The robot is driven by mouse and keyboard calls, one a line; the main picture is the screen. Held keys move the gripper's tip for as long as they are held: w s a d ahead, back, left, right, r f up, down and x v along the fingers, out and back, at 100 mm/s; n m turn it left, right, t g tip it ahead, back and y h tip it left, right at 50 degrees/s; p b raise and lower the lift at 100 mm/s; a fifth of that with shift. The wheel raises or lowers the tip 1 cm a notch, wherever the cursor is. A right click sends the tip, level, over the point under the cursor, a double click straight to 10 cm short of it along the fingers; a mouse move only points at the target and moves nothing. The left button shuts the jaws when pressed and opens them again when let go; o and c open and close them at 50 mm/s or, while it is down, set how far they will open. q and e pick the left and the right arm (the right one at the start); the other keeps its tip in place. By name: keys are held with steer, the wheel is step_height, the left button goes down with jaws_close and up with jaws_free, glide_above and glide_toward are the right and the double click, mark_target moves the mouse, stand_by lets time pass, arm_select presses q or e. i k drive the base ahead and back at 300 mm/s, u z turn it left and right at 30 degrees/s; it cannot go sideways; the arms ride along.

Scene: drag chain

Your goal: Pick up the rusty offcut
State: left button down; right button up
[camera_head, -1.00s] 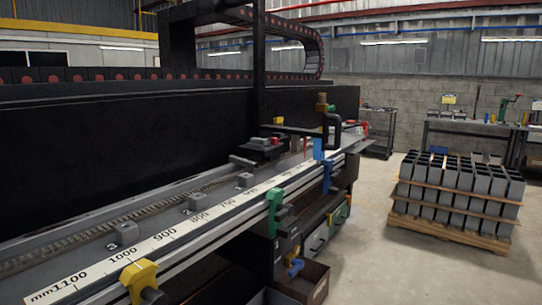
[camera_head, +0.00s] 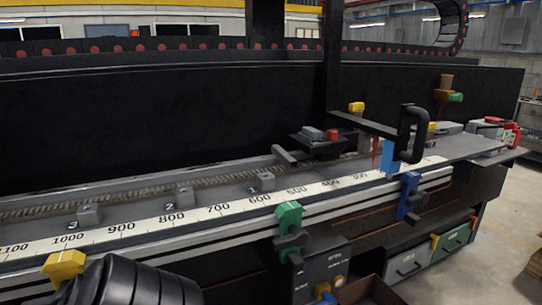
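I cannot make out the rusty offcut in the head view; no loose rust-coloured piece stands out clearly. The long machine bed carries a white measuring scale (camera_head: 170,218). A dark brown open box (camera_head: 368,291) sits low at the bottom edge, partly cut off, and its inside is mostly hidden. Neither of my grippers shows.
A black ribbed part (camera_head: 130,282) fills the bottom left; I cannot tell what it belongs to. Yellow (camera_head: 63,265), green (camera_head: 289,222) and blue (camera_head: 409,194) clamps stick out along the front rail. Drawers (camera_head: 408,265) sit below. Open floor lies at right.

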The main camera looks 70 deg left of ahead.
mark_target(289, 161)
steer(key=u, duration=2.15)
